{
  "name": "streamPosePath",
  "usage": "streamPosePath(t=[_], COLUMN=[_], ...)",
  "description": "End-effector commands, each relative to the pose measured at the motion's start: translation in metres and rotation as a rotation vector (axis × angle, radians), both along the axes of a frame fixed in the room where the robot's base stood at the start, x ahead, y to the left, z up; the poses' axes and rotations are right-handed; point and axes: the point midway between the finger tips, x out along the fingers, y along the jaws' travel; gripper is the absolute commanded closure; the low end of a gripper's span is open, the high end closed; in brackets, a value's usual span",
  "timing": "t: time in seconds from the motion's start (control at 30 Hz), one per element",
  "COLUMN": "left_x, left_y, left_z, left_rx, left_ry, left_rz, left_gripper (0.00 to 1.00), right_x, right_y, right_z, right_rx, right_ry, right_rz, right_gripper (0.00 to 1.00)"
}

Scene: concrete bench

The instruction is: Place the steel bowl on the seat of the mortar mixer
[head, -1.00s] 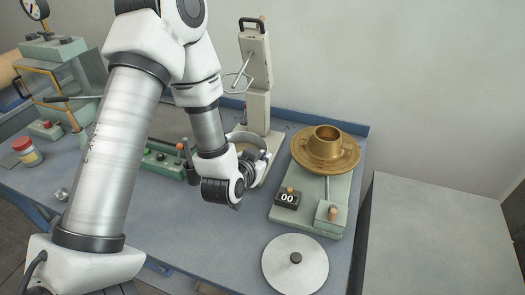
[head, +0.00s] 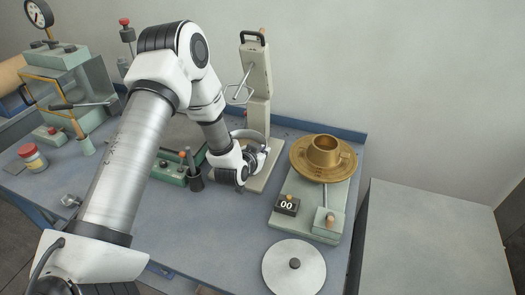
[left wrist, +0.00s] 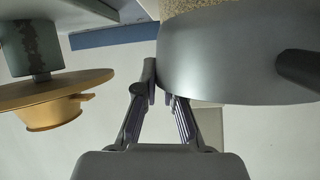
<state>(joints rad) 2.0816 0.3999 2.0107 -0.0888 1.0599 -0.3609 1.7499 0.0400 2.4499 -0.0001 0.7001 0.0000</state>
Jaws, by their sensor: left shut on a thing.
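The mortar mixer (head: 257,75) is a tall cream column with a black handle on top and a wire paddle; its flat base (head: 268,178) lies on the bench. My left gripper (head: 257,157) is at the front of the mixer, shut on the wall of the steel bowl (head: 249,133). In the left wrist view the smooth grey bowl (left wrist: 225,60) fills the upper right, with its edge at my fingers (left wrist: 165,92). In the head view the bowl is below the paddle, mostly hidden by my wrist. The seat is hidden, so I cannot tell whether the bowl touches it.
Right of the mixer is a flow table with a brass disc and ring (head: 324,157) and a counter box (head: 287,204). A round grey plate (head: 294,268) lies in front. A green control unit (head: 172,172) and dark cup (head: 193,178) stand left of my gripper.

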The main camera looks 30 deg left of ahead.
Motion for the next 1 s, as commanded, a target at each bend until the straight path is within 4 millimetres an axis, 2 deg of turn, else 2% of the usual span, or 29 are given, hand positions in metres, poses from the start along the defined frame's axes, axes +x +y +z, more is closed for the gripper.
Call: streamPosePath(t=[0.1, 0.13, 0.2, 0.57, 0.67, 1.0], left_x=[0.001, 0.0, 0.0, -0.003, -0.017, -0.09], left_y=[0.0, 0.0, 0.0, 0.0, -0.002, -0.015], left_z=[-0.002, -0.003, -0.002, 0.002, 0.007, 0.044], left_rx=[0.002, 0.0, 0.0, -0.002, -0.002, -0.004], left_ry=[-0.004, 0.0, 0.0, 0.001, 0.0, 0.0], left_rz=[0.0, 0.0, 0.0, 0.001, 0.002, 0.003], left_gripper=[1.0, 0.85, 0.67, 0.67, 0.67, 0.67], right_x=[0.0, 0.0, 0.0, 0.0, 0.0, 0.0], right_y=[0.0, 0.0, 0.0, 0.0, 0.0, 0.0], right_z=[-0.003, -0.002, -0.002, 0.0, -0.003, -0.009], right_rx=[0.0, 0.0, 0.0, 0.0, 0.0, 0.0], right_ry=[0.0, 0.0, 0.0, 0.0, 0.0, 0.0], right_rz=[0.0, 0.0, 0.0, 0.0, 0.0, 0.0], right_gripper=[0.6, 0.6, 0.6, 0.6, 0.6, 0.6])
